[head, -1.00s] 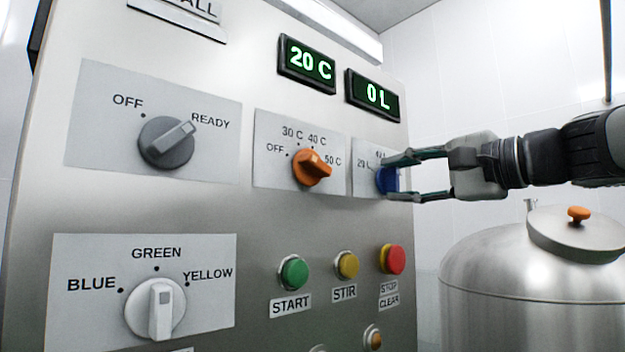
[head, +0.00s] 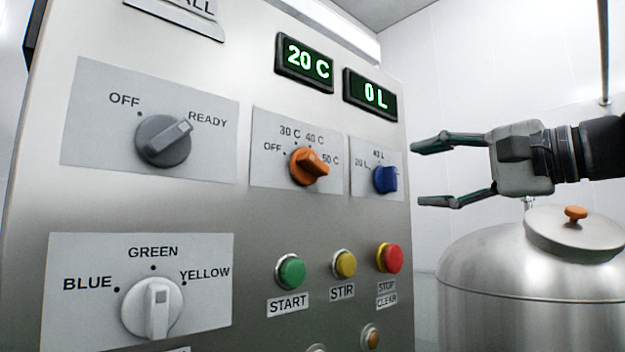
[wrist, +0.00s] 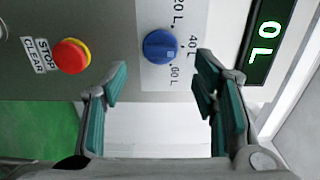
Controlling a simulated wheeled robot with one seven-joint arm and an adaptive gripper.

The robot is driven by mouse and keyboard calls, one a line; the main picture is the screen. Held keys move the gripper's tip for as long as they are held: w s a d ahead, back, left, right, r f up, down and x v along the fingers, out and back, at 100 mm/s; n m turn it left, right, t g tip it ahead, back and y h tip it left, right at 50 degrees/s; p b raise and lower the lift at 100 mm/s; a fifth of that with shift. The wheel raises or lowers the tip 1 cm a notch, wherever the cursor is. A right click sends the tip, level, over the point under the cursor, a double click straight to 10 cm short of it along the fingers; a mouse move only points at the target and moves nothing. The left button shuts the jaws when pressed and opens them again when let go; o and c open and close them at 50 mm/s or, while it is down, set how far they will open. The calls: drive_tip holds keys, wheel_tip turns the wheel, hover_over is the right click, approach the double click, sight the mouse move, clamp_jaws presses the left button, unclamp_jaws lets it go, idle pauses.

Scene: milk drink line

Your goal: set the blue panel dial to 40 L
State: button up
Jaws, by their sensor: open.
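The blue dial (head: 386,179) sits on a pale plate at the right edge of the steel panel, with 20 L and 40 L marks in the head view. In the wrist view the dial (wrist: 160,46) shows whole, and a 60 L mark is also visible. Its ridge appears to line up with 40 L, though the pointing end is hard to make out. The volume display (head: 371,95) reads 0 L. My gripper (head: 432,173) is open and empty, to the right of the dial and apart from it.
An orange dial (head: 309,167) is left of the blue one. Green, yellow and red buttons, including the red stop button (head: 389,257), lie below. A steel tank (head: 530,270) with an orange-knobbed lid stands below my arm. The space around my gripper is clear.

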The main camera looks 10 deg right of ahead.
drive_tip(key=v, duration=0.6)
drive_tip(key=shift+s+d, duration=0.2)
drive_tip(key=s+a+f+n+g+h+p, duration=0.1)
drive_tip(key=s+a+f+n+g+h, duration=0.25)
drive_tip(key=f, duration=0.75)
drive_tip(key=s+a+f+n+g, duration=0.15)
drive_tip(key=a+f+g, duration=0.35)
drive_tip(key=f, duration=0.6)
drive_tip(key=s+f+n+g+h, duration=0.1)
drive_tip(key=s+f+n+h, duration=0.2)
drive_tip(key=s+f, duration=0.2)
drive_tip(key=s+d+f+n+g+h+p, duration=0.1)
drive_tip(key=s+f+h, duration=0.3)
drive_tip(key=f, duration=0.6)
drive_tip(key=shift+s+d+f+n, duration=0.3)
drive_tip(key=shift+s+n, duration=0.45)
drive_tip(key=shift+n, duration=0.15)
drive_tip(key=shift+r, duration=0.1)
drive_tip(key=shift+c, duration=0.6)
